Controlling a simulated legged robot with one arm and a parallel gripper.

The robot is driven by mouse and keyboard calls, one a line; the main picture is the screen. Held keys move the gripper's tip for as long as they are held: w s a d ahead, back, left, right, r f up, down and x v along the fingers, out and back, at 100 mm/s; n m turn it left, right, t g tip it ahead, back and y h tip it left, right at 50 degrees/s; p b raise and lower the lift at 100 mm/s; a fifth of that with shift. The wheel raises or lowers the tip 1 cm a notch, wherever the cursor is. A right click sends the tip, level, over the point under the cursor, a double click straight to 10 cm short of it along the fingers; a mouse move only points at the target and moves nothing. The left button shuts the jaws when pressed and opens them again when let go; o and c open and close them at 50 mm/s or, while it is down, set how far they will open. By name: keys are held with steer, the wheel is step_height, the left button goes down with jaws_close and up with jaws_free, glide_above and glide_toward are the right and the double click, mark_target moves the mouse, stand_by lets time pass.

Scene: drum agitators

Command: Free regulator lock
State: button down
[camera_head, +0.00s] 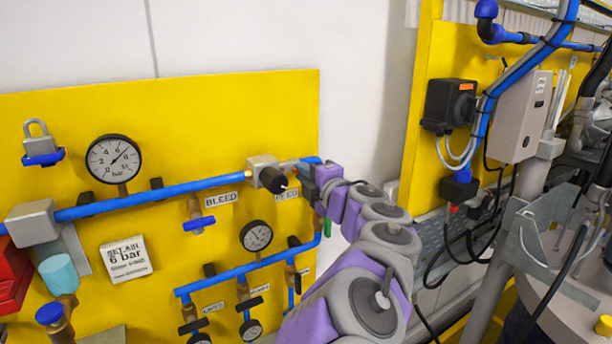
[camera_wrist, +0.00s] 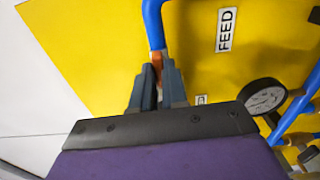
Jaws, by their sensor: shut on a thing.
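The regulator (camera_head: 262,172), a pale block with a black knob (camera_head: 272,180), sits on the upper blue pipe. My gripper (camera_head: 306,172) is right of the regulator at the pipe's end, over the yellow panel. In the wrist view its two dark fingers (camera_wrist: 157,90) are shut on a copper-coloured fitting (camera_wrist: 157,62) at the end of a blue pipe (camera_wrist: 153,25). The gripped part is mostly hidden by the fingers.
The yellow panel (camera_head: 200,110) carries a large gauge (camera_head: 114,159), a smaller gauge (camera_head: 256,236), a BLEED label (camera_head: 221,198) and a FEED label (camera_wrist: 224,30). Lower blue pipes and valves lie below. A grey box (camera_head: 521,115) and machinery stand at the right.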

steer(key=shift+f, duration=0.35)
steer(key=c, duration=1.2)
jaws_free()
steer(key=shift+a+r, duration=0.15)
steer(key=shift+o, duration=0.2)
steer(key=shift+s, duration=0.15)
